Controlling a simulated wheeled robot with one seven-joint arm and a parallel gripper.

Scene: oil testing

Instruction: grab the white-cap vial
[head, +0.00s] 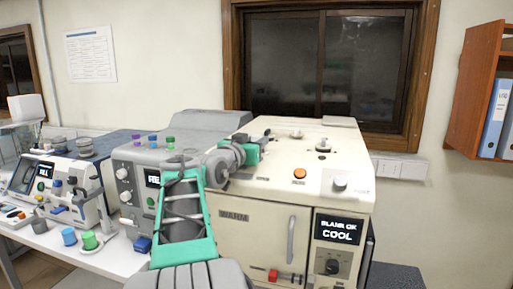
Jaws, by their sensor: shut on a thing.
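My gripper (262,142) is at the end of my arm, over the left part of the cream machine's top. It is small in this view and partly covered by my wrist. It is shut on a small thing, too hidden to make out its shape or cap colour. I cannot pick out a white-cap vial elsewhere with certainty. Small items with a purple cap (137,139), a blue cap (153,139) and a green cap (170,140) stand on the grey machine to the left.
The cream machine (258,218) has a door, an orange button (299,174) and a display (339,230) reading "BLANK OK COOL". The grey machine (127,160) stands left of it. A blue cup (69,237) and a green cup (89,240) sit on the white bench (100,262).

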